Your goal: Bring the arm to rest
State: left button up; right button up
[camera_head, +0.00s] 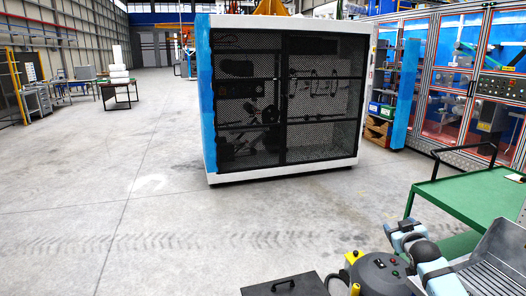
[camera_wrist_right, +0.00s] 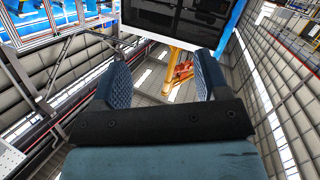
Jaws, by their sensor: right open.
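My right arm (camera_head: 434,270) shows at the lower right in the head view, light blue with a dark rounded joint. Its gripper (camera_head: 398,230) is beside the green table. In the right wrist view, the two blue ridged fingers of my right gripper (camera_wrist_right: 164,75) stand wide apart with nothing between them. An orange-yellow structure (camera_wrist_right: 174,72) shows in the distance behind the gap between the fingers; I cannot tell whether it is the hoist. My left gripper is not in view.
A large mesh-fronted cabinet (camera_head: 285,100) stands ahead. A green table (camera_head: 468,193) with a dark rail and a grey ribbed tray (camera_head: 498,262) are at the right. A dark plate with a handle (camera_head: 284,286) is at the bottom. The floor at left (camera_head: 100,200) is clear.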

jog(key=s+a+f+g+y+b, duration=0.1)
jog(key=s+a+f+b, duration=0.1)
jog(key=s+a+f, duration=0.6)
jog(key=s+a+f+n+g+y+b, duration=0.15)
jog(key=s+a+f, duration=0.25)
jog(key=s+f, duration=0.65)
jog(key=s+a+f+m+g+y+b, duration=0.1)
jog(key=s+a+f+y+b, duration=0.15)
jog(key=s+a+f, duration=0.7)
pick_arm(q)
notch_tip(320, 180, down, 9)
jog(key=b, duration=0.3)
pick_arm(e)
jog(key=s+a+g, duration=0.1)
jog(key=s+a, duration=0.1)
jog(key=s, duration=1.5)
pick_arm(q)
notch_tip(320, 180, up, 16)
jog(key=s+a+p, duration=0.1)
jog(key=p, duration=2.1)
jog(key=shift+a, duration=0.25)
pick_arm(e)
notch_tip(320, 180, up, 16)
jog(key=s+d, duration=0.1)
jog(key=shift+s, duration=0.2)
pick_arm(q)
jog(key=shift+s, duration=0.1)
